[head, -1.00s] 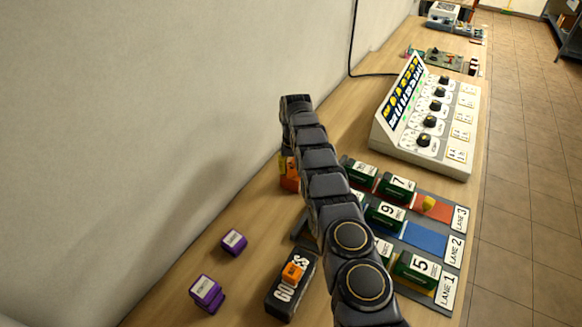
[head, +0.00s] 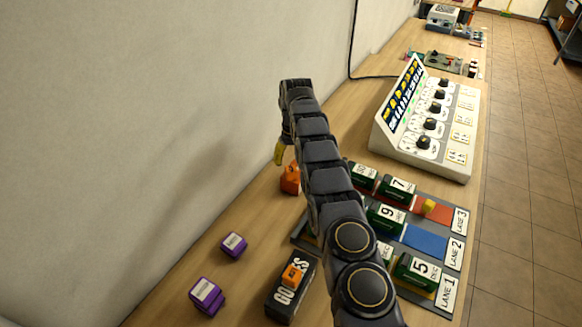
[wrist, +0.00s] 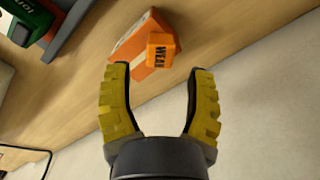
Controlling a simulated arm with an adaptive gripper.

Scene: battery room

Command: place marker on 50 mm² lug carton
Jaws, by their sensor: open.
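My gripper (head: 279,155) is up beside the wall in the head view, with one yellow finger showing. In the wrist view my gripper (wrist: 158,88) is open and nothing is between its fingers. Just beyond the fingertips is an orange cube marked "WEAK" (wrist: 161,48), against or on a larger orange carton (wrist: 131,46); I cannot tell which. The orange pair (head: 290,180) is partly hidden by my arm in the head view. I cannot read a 50 mm² label on any carton. Another orange block (head: 292,274) sits on a black box (head: 287,300).
Purple blocks (head: 232,244) (head: 206,293) stand at the lower left.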

